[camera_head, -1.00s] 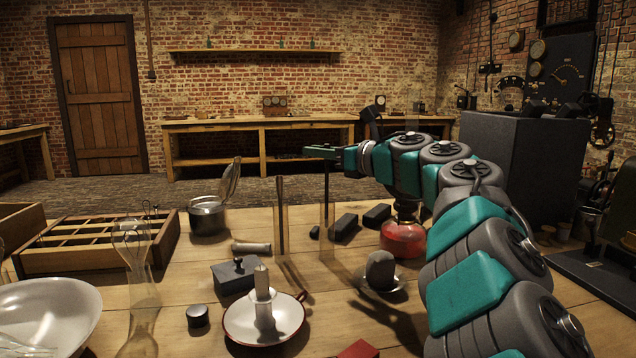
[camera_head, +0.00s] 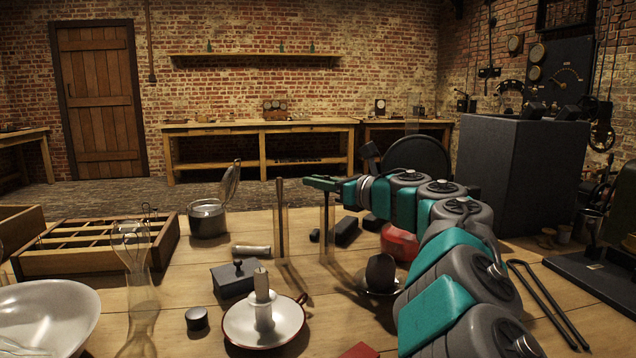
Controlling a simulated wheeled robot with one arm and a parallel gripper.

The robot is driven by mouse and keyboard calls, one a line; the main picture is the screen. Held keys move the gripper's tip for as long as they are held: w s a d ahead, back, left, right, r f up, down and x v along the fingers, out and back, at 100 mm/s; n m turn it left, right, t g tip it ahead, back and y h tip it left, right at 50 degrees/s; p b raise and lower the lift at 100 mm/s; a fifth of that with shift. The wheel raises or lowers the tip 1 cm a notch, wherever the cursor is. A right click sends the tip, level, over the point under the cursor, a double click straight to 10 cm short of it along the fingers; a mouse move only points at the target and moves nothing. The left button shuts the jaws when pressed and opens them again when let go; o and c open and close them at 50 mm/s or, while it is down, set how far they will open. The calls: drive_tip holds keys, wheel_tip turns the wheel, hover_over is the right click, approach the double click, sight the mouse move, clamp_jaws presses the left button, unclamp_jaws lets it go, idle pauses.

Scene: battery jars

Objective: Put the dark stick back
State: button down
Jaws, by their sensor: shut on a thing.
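My gripper (camera_head: 320,184) is shut on the upper end of a dark stick (camera_head: 326,215). The stick hangs upright, its lower part at a clear glass jar (camera_head: 333,243) on the table. It looks inside the jar's outline, but I cannot tell whether its lower end touches the bottom. To the left, a second clear jar (camera_head: 288,245) holds another dark upright stick (camera_head: 280,195), which rises above its rim.
Dark blocks (camera_head: 346,231) lie just right of the jars. A red glass vessel (camera_head: 397,243) stands partly behind my arm. A candle holder (camera_head: 264,318), dark box (camera_head: 234,278) and metal pot (camera_head: 208,220) stand nearby. A wooden divided tray (camera_head: 95,250) is at left.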

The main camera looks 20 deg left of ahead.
drive_tip(key=c, duration=0.8)
unclamp_jaws()
drive_tip(key=shift+c, duration=0.2)
drive_tip(key=b+v, duration=0.1)
drive_tip(key=v, duration=1.1)
drive_tip(key=shift+b, duration=0.4)
drive_tip(key=shift+r, duration=0.1)
